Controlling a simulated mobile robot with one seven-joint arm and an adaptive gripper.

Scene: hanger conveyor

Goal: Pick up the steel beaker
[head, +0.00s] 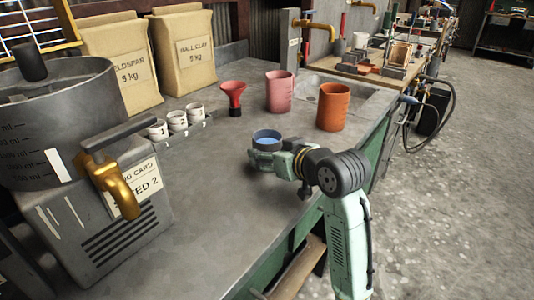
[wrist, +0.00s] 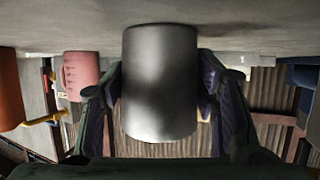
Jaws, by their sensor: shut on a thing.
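The steel beaker (wrist: 160,85) is a plain grey metal cylinder in the middle of the wrist view, which shows the scene upside down. My gripper (wrist: 160,70) is shut on it, with one dark finger pad against each side. In the head view my gripper (head: 266,155) reaches in from the right over the grey bench. The beaker (head: 267,136) shows there mainly as a round rim with blue inside, and its lower body is hidden by my fingers. It appears upright. I cannot tell whether its base touches the bench.
A pink cup (head: 279,92), an orange cup (head: 333,107) and a red funnel (head: 233,97) stand behind my gripper. Several small numbered white cups (head: 177,121) sit in a rack. A grey machine (head: 95,205) fills the left. The bench front is clear.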

